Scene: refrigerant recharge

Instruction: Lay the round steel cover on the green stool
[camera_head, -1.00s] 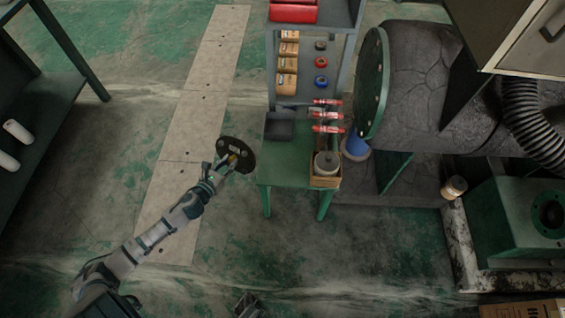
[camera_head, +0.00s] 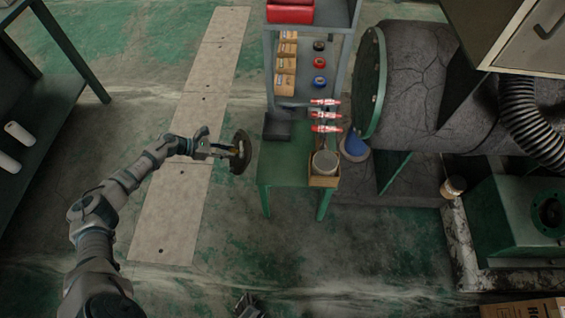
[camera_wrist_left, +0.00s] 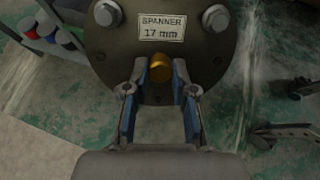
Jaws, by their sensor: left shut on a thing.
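The round steel cover (camera_head: 242,140) is a dark disc, tilted steeply, in the air just left of the green stool. My left gripper (camera_head: 232,150) is shut on its brass knob. In the left wrist view the cover (camera_wrist_left: 205,45) bears a label reading "SPANNER 17 mm" and bolt heads, with the knob between the fingertips (camera_wrist_left: 160,75). The green stool (camera_head: 282,172) is a low table with a flat top. Its front left part is bare. My right gripper (camera_head: 248,304) shows only in small part at the bottom edge of the head view.
On the stool stand a dark tray (camera_head: 278,128) at the back and a cardboard box (camera_head: 324,182) with a round item at the front right. A rack (camera_head: 300,95) with boxes and red-handled tools rises behind. A large grey tank (camera_head: 415,80) stands to the right.

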